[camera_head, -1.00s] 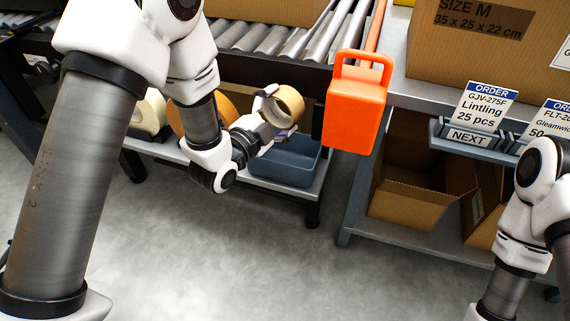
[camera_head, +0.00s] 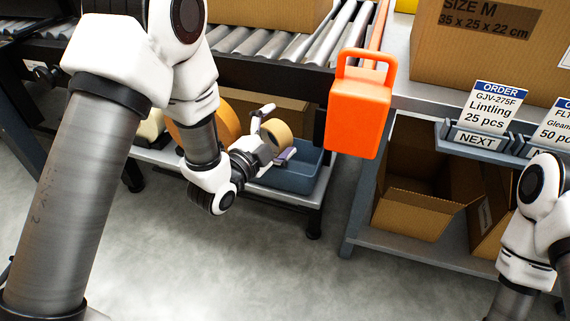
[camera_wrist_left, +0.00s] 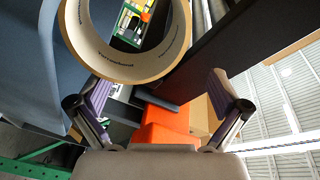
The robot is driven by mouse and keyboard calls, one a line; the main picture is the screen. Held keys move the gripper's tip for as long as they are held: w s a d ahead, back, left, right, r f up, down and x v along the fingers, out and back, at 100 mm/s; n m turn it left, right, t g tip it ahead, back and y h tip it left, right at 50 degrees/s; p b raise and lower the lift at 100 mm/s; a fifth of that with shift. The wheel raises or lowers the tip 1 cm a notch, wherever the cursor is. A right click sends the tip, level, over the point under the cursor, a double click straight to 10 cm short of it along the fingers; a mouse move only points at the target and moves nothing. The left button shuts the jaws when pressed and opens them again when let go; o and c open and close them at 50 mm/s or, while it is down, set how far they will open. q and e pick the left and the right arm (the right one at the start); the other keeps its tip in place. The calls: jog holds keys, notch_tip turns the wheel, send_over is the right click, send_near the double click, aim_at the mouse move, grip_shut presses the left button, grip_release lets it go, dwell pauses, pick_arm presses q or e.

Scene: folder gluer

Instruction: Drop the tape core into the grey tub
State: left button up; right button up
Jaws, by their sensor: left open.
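The tape core (camera_head: 281,137), a tan cardboard ring, shows at the open fingers of my left gripper (camera_head: 275,134), above the grey tub (camera_head: 292,177) in the head view. The tub looks blue-grey and sits on the lower shelf; the gripper and core hide part of its rim. In the left wrist view the core (camera_wrist_left: 127,77) fills the upper left, beyond the spread fingers (camera_wrist_left: 160,105). It overlaps the left-hand finger there; I cannot tell whether they touch. Of my right arm, only upper links show at the right edge; its gripper is out of view.
An orange box-shaped thing (camera_head: 359,115) hangs just right of the gripper. The roller conveyor (camera_head: 262,42) is above the shelf. Tape rolls (camera_head: 222,122) stand left of the tub, partly behind my arm. Open cartons (camera_head: 415,205) sit on the right lower shelf. Floor in front is clear.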

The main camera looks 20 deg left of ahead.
pick_arm(q)
jog(key=v, duration=0.6)
jog(key=shift+s, duration=0.35)
jog(key=shift+a, duration=0.15)
